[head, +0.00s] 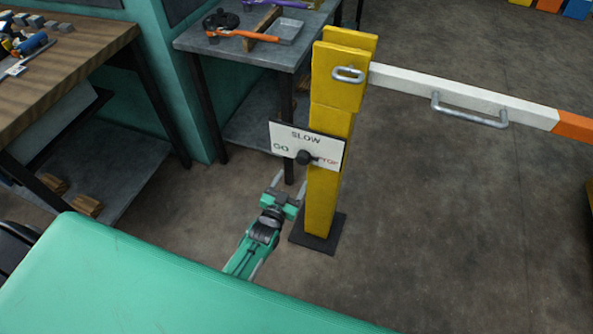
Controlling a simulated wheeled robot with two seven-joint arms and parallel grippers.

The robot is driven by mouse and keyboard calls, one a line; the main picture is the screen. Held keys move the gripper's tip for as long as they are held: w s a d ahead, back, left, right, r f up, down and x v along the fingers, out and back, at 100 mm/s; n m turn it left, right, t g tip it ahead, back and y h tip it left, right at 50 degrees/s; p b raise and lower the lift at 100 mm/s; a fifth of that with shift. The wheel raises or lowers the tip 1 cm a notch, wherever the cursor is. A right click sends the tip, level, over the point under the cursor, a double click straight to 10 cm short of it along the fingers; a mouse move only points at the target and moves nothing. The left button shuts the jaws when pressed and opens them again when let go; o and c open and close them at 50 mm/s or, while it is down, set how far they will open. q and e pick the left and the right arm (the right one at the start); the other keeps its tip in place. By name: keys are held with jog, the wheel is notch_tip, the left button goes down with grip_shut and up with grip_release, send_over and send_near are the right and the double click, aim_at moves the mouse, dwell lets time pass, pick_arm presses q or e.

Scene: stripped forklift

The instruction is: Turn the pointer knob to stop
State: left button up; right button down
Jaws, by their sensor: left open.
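The pointer knob (304,157) is a small dark knob low in the middle of a white sign plate (318,144). The plate is marked GO at left, SLOW at top and a red STOP at right. A dark part of the knob seems to reach right, over the start of STOP; its exact angle is hard to tell. The plate is on a yellow post (323,190). My left gripper (288,184) is open and empty, below the knob in the picture and apart from it. My right gripper is not in view.
A white barrier arm (460,94) with a metal handle extends right from the post. A grey bench (212,42) with tools stands behind, and a wooden workbench (75,65) at left. A green surface (130,285) fills the lower left.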

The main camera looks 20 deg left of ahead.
pick_arm(q)
jog(key=shift+s+a, duration=0.15)
jog(key=shift+s, duration=2.55)
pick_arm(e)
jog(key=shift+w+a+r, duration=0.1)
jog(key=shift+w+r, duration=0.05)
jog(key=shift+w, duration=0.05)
